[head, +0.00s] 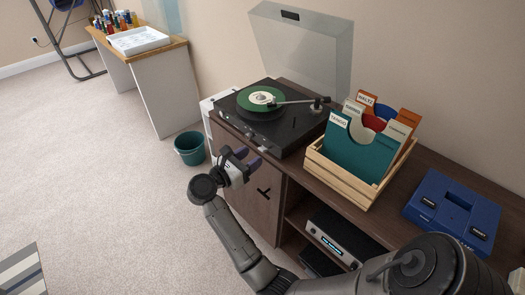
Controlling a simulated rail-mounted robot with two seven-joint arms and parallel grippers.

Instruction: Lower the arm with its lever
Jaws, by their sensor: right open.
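A black turntable (270,137) sits on the dark wood cabinet with its clear lid (303,50) raised. A green record (258,99) lies on its platter. The silver tonearm (292,101) reaches from its pivot at the right, its head end over the record; I cannot tell whether the stylus touches. The small lever by the tonearm base (317,104) is too small to make out. My right gripper (248,157) is open and empty, in front of the turntable's front left edge, apart from the tonearm. My left gripper is not in view.
Right of the turntable stands a wooden crate (342,187) of record sleeves, then a blue case (453,211). An amplifier (340,246) sits on the shelf below. A green bin (189,149) stands on the floor. A side table (155,57) holds a white tray and bottles.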

